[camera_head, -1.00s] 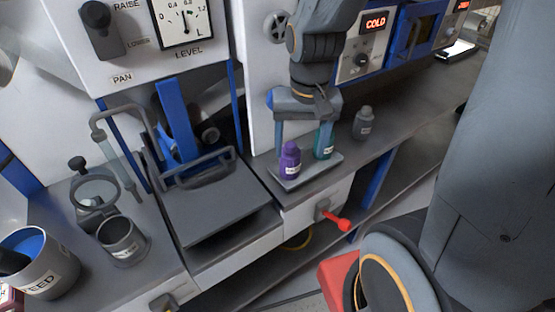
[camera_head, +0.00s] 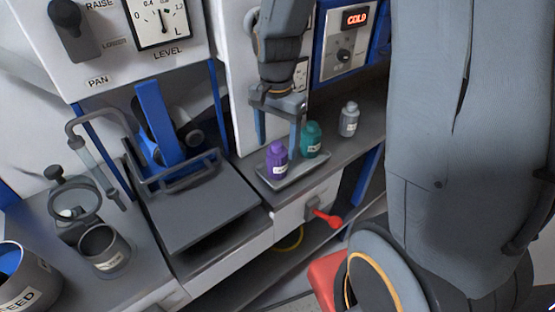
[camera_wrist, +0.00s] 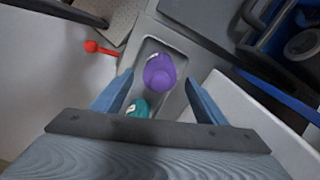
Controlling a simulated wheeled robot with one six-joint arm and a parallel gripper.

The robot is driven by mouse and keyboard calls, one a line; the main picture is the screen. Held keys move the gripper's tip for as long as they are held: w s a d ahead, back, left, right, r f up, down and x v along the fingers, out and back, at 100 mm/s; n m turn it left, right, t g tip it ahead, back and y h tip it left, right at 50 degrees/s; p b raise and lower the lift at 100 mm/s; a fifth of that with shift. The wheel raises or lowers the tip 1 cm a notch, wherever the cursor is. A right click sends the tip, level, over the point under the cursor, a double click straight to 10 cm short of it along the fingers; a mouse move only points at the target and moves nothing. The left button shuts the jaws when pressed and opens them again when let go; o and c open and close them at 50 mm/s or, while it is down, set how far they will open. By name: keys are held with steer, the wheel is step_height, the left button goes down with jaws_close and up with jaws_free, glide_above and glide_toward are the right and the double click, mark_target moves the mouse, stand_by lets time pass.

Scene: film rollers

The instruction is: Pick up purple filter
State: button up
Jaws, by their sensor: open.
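The purple filter (camera_head: 277,159), a small purple bottle with a pale label, stands upright on a small grey tray (camera_head: 317,163). In the wrist view the purple filter (camera_wrist: 160,73) lies between and beyond the fingertips. A teal bottle (camera_head: 311,140) stands behind it to the right on the same tray; in the wrist view the teal bottle (camera_wrist: 138,108) is nearer my gripper and partly hidden by the gripper's bar. My gripper (camera_head: 278,133) points down over the tray. It is open and empty, with its fingers (camera_wrist: 161,92) spread to either side.
A grey bottle (camera_head: 349,119) stands on the counter right of the tray. A red-handled valve (camera_head: 326,217) sticks out below the counter edge. A flat pan (camera_head: 197,205) with a tubular frame is to the left. A grey cup (camera_head: 103,248) stands further left.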

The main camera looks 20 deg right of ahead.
steer(key=shift+f, duration=1.25)
steer(key=c, duration=1)
steer(key=shift+r, duration=0.1)
steer(key=shift+c, duration=0.2)
